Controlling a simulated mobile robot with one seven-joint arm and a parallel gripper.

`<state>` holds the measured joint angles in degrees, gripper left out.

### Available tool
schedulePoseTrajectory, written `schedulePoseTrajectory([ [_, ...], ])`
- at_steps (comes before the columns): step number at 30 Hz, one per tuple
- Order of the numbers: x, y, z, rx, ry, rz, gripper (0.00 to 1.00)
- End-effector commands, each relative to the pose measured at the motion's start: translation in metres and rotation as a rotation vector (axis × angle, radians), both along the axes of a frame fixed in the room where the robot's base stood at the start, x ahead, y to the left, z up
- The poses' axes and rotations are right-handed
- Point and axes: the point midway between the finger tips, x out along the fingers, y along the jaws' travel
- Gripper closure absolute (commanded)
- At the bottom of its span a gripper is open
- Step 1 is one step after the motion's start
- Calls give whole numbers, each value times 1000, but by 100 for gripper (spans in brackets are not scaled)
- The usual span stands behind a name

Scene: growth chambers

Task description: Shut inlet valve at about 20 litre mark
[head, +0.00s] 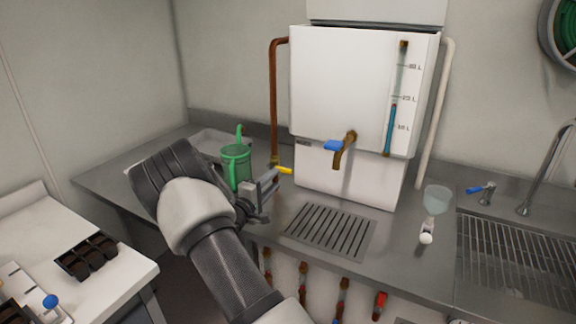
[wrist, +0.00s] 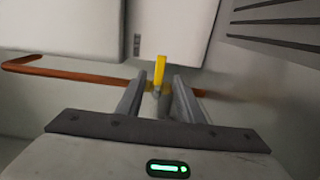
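The inlet valve's yellow handle (head: 285,170) sits at the foot of the copper pipe (head: 273,105), left of the white tank (head: 335,85). It points right, across the upright pipe. The sight gauge (head: 391,125) on the tank's front shows blue liquid with its top slightly below the 20 L mark. My gripper (head: 270,184) is just in front of the handle. In the wrist view my gripper (wrist: 160,80) has its fingers apart, with the yellow handle (wrist: 160,69) showing in the gap near the fingertips. I cannot tell if they touch it.
A green watering can (head: 236,165) stands left of my gripper. A blue-handled tap (head: 340,146) juts from the tank above a drain grate (head: 330,232).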

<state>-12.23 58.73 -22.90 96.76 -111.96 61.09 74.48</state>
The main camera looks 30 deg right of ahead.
Motion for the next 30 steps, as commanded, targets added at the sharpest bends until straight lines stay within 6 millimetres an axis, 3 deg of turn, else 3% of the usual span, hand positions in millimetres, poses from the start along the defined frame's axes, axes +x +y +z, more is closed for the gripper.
schedulePoseTrajectory([
  [9,35,-61,0,1,-2,-2,66],
  [15,52,-89,0,1,-1,-1,66],
  [21,60,-101,0,1,0,0,66],
  [30,60,-102,0,1,1,0,68],
])
